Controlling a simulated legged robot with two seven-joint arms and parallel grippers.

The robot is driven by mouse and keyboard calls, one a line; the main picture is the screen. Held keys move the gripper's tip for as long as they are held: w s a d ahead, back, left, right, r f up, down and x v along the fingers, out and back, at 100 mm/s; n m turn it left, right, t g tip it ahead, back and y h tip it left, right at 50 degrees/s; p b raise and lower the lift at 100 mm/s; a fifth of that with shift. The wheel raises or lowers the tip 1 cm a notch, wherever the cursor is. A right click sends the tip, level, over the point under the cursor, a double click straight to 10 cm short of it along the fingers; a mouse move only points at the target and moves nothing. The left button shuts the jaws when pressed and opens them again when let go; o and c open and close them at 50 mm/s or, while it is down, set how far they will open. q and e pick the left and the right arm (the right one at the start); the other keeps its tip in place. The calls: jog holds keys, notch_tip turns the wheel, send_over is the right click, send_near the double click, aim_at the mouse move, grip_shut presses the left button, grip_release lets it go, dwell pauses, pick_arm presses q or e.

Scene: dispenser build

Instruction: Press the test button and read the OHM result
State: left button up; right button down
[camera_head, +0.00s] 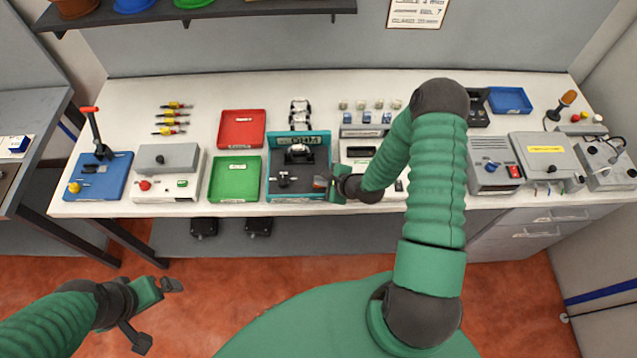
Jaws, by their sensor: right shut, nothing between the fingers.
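A teal open-front station (329,148) stands at the middle of the bench, with a dark floor and small metal parts inside. The lettering on its back wall is too small to read surely. My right gripper (322,183) is shut and empty at the station's right front edge; I cannot tell whether it touches anything. Just right of it is a pale device with a dark display strip (360,152), partly hidden by my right arm. No OHM reading or test button can be made out. My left gripper (157,314) is open and empty, low over the floor, away from the bench.
A red tray (241,142) and a green tray (212,190) lie left of the station. A blue lever press (116,183) and a grey box device (168,157) stand farther left. Grey instruments (545,160) fill the right side. A shelf (240,9) hangs above the left back.

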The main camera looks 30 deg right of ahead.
jog(key=shift+f, duration=0.35)
dwell(0.5)
jog(key=shift+r+p, duration=0.6)
jog(key=shift+r, duration=0.25)
jog(key=shift+d+r, duration=0.1)
notch_tip(320, 180, up, 5)
jog(key=p, duration=0.4)
jog(key=shift+p, duration=0.3)
